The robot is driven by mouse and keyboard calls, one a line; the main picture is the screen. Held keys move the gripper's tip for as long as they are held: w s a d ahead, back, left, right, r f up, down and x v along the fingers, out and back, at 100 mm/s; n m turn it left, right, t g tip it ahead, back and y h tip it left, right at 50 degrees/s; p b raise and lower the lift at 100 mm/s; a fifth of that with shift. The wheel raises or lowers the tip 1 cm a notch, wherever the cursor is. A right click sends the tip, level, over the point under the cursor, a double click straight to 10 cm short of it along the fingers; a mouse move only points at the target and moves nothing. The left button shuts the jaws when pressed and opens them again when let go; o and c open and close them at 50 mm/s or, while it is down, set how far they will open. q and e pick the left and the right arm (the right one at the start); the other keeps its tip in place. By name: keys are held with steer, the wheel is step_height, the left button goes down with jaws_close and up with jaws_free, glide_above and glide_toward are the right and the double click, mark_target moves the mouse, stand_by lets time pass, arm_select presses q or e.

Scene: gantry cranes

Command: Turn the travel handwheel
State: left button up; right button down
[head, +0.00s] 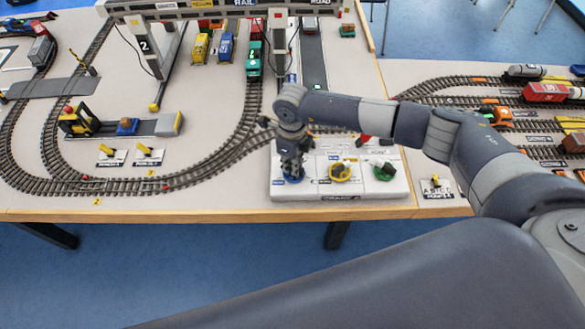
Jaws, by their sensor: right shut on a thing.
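A white control panel (318,195) at the table's front edge carries a blue handwheel (293,180), a yellow handwheel (341,172) and a green handwheel (384,171). The labels beside them are too small to read, so I cannot tell by lettering which is the travel handwheel. My right gripper (292,174) points down at the panel's left end and is shut on the blue handwheel, which it mostly hides. My left gripper is not in view.
A grey gantry crane (210,10) spans the tracks behind the panel. Curved track (90,186) fills the left of the table. A small yellow and black model (76,121) stands inside the curve. Wagons (545,92) stand on the right. My right arm crosses above the panel's right part.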

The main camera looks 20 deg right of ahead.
steer(key=n+b, duration=0.5)
steer(key=shift+f+b, duration=0.2)
steer(key=shift+b, duration=0.2)
steer(key=shift+r+n+b, duration=0.25)
steer(key=shift+n+b, duration=1.1)
steer(key=shift+n, duration=0.15)
steer(key=c, duration=1.7)
jaws_free()
steer(key=shift+s, duration=0.1)
step_height(320, 180, up, 12)
